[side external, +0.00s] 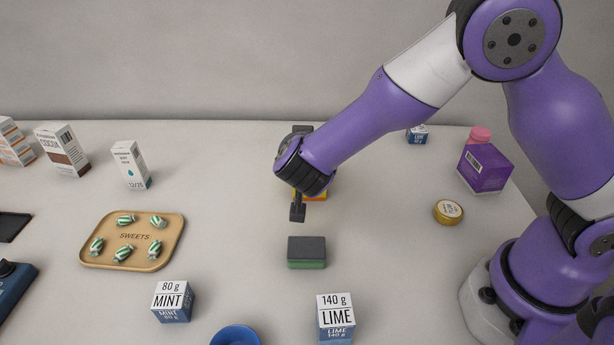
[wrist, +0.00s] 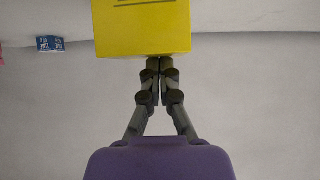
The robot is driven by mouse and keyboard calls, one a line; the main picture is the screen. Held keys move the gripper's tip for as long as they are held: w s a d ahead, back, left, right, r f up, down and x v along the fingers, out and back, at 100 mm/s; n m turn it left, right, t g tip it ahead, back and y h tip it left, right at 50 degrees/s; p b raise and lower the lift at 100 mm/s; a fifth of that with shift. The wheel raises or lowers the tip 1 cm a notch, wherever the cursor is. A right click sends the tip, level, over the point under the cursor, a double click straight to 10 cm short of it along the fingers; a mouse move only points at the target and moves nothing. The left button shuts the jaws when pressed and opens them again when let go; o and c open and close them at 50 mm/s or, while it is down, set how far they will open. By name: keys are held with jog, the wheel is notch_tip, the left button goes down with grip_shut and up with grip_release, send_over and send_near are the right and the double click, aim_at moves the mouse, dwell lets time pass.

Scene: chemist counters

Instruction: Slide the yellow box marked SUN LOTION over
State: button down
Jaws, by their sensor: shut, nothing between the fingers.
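The yellow box (wrist: 142,30) fills the top middle of the wrist view, with part of a dark underlined mark at its upper edge. In the side view only a small yellow-orange part of it (side external: 322,195) shows behind my wrist, and the rest is hidden. My gripper (side external: 298,212) points down close in front of it. In the wrist view my gripper (wrist: 153,66) is shut with its fingertips together and nothing between them, right at the box's near edge. I cannot tell whether they touch the box.
A black-and-green sponge (side external: 307,252) lies in front of my gripper. A LIME box (side external: 336,318), a MINT box (side external: 173,301) and a blue bowl (side external: 236,337) stand nearer the camera. A sweets tray (side external: 172,240) is left; a yellow tin (side external: 448,211) and purple carton (side external: 485,167) are right.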

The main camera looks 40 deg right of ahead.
jog(key=s+a, duration=0.3)
jog(key=shift+s+a+f, duration=0.15)
jog(key=shift+s+f, duration=0.15)
jog(key=r+v, duration=0.1)
jog(key=v, duration=0.6)
jog(key=s+d+r+n+g+y, duration=0.2)
jog(key=d+r+g+y, duration=0.15)
jog(key=d, duration=0.45)
jog(key=s+d+r+n+y, duration=0.1)
jog(key=s+n+y, duration=0.1)
jog(key=s+n, duration=0.1)
jog(key=s+d+r+n+t+y, duration=0.1)
jog(key=s+d+n+y, duration=0.1)
jog(key=s+n, duration=0.2)
jog(key=s, duration=0.2)
jog(key=shift+s+d+r, duration=0.3)
jog(key=shift+r, duration=0.1)
